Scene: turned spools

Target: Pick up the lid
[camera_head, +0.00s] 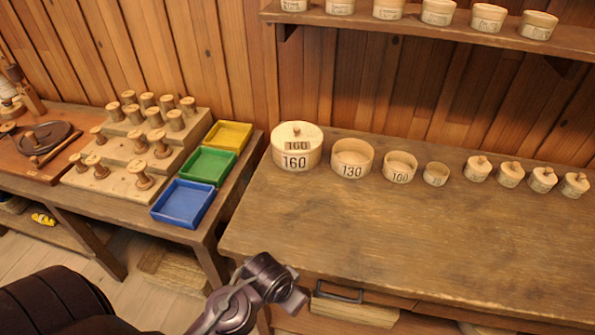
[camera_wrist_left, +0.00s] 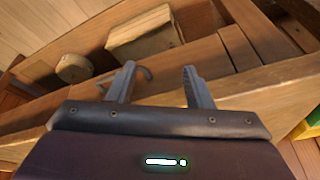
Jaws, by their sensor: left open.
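My left gripper (camera_head: 292,290) is at the table's front edge, well short of the lid. In the left wrist view its fingers (camera_wrist_left: 160,84) are apart with nothing between them. The lid is not visible there. My right gripper is not in view.
Several small lidded boxes (camera_head: 511,174) stand at the table's right. A shelf (camera_head: 420,29) with boxes hangs above. On the left table are blue (camera_head: 183,204), green (camera_head: 209,166) and yellow trays (camera_head: 228,136) and a stepped spool stand (camera_head: 137,152). The table's front middle is clear.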

